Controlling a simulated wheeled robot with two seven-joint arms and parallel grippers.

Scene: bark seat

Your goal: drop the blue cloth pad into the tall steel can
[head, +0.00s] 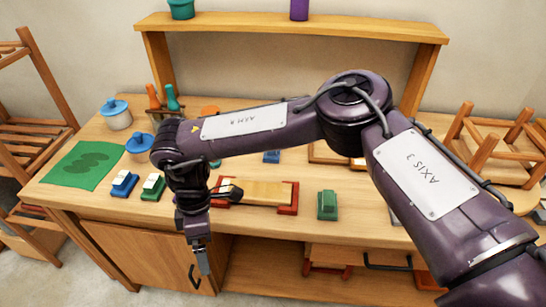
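I cannot make out a blue cloth pad or a tall steel can for certain. A small blue piece (271,156) lies on the wooden table behind my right arm; I cannot tell if it is cloth. Two pale pots with blue lids, one farther back (117,118) and one nearer (139,146), stand at the table's left. My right arm comes in from the right and bends across the table. My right gripper (203,262) points down in front of the table's front edge; its fingers look narrow and their gap is unclear. My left gripper is out of view.
A green cloth (82,165) lies at the table's left. A blue block (123,184), a green block (152,187), a wooden piece with red ends (265,192) and another green block (327,205) line the front. A raised shelf (290,24) spans the back.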

